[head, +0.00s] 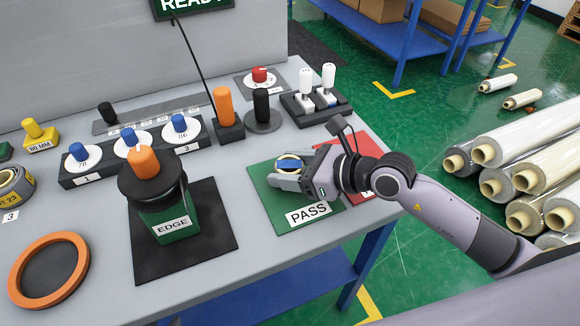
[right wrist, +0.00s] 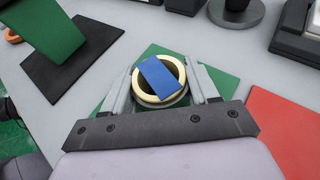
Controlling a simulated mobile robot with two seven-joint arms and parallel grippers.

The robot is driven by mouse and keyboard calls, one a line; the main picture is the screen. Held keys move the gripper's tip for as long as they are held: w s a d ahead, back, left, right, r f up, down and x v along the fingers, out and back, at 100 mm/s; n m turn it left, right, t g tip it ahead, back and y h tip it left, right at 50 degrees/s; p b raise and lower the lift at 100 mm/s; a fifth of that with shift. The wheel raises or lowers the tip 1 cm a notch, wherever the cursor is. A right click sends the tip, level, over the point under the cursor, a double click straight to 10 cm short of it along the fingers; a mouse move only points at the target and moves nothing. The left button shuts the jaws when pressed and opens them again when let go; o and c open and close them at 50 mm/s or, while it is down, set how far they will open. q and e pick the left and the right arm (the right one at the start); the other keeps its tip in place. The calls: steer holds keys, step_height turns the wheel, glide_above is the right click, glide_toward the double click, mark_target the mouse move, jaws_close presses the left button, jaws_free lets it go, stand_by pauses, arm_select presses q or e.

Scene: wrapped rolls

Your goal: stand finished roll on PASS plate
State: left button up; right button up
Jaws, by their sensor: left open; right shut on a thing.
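The finished roll (head: 290,163) is a small cream ring with a blue band across its top. In the right wrist view the roll (right wrist: 147,99) sits between the two fingers, its open end facing the camera. My right gripper (head: 285,178) is shut on it, over the green PASS plate (head: 266,196). The plate also shows behind the roll in the right wrist view (right wrist: 222,84). The fingers hide the roll's lower part, so I cannot tell whether it touches the plate. My left gripper is not in view.
A red plate (head: 362,148) lies beside the PASS plate, partly under my right arm. A green EDGE stand (head: 170,215) with an orange knob is on a black mat (head: 213,235) to the left. An orange ring (head: 82,262) lies at the table's left. Several numbered blue-knobbed pieces stand behind.

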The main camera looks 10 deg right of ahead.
steer(key=shift+f, duration=0.1)
steer(key=o, duration=1.1)
steer(key=shift+c, duration=0.2)
steer(key=b+v, duration=0.1)
steer(key=v, duration=0.9)
steer(key=shift+d, duration=0.15)
steer(key=shift+v, duration=1)
